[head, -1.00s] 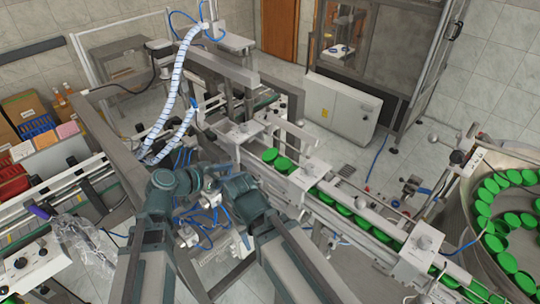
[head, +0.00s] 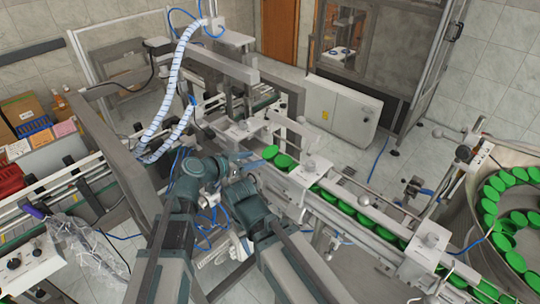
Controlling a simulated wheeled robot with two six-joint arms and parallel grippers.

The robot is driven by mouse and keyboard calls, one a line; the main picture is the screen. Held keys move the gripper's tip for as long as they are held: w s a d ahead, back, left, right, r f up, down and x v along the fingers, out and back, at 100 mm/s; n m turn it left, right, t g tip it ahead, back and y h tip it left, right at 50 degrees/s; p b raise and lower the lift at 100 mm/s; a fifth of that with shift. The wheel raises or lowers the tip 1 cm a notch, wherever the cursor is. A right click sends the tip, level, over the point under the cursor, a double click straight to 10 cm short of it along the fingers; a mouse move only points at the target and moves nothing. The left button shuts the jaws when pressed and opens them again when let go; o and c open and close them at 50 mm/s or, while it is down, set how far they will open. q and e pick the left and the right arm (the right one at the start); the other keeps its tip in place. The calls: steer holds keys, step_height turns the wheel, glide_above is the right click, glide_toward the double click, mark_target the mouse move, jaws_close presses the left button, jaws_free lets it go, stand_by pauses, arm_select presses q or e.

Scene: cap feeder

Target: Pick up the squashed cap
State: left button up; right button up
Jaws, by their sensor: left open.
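Several green caps (head: 283,160) lie in the white feed chute that runs from the centre to the lower right. I cannot tell which cap, if any, is squashed at this size. My left gripper (head: 245,162) is open and small in view, at the chute's upper left end, just left of the nearest green cap (head: 270,152). I see no cap between its fingers. My right arm bends beside the left one at the centre, and its fingertips cannot be made out among the arm links and blue hoses.
A round metal bowl (head: 462,215) with many green caps stands at the right. White clamp blocks and knobs (head: 432,241) rise above the chute. A grey machine frame (head: 128,165) and a ribbed white hose (head: 178,85) stand close on the left. The floor behind the chute is mostly clear.

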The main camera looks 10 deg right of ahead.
mark_target(264, 156)
arm_select(q)
steer(key=b+x, duration=0.2)
steer(key=x, duration=0.3)
steer(key=shift+d+f, duration=0.1)
steer(key=shift+f, duration=0.1)
steer(key=shift+r, duration=0.1)
jaws_close()
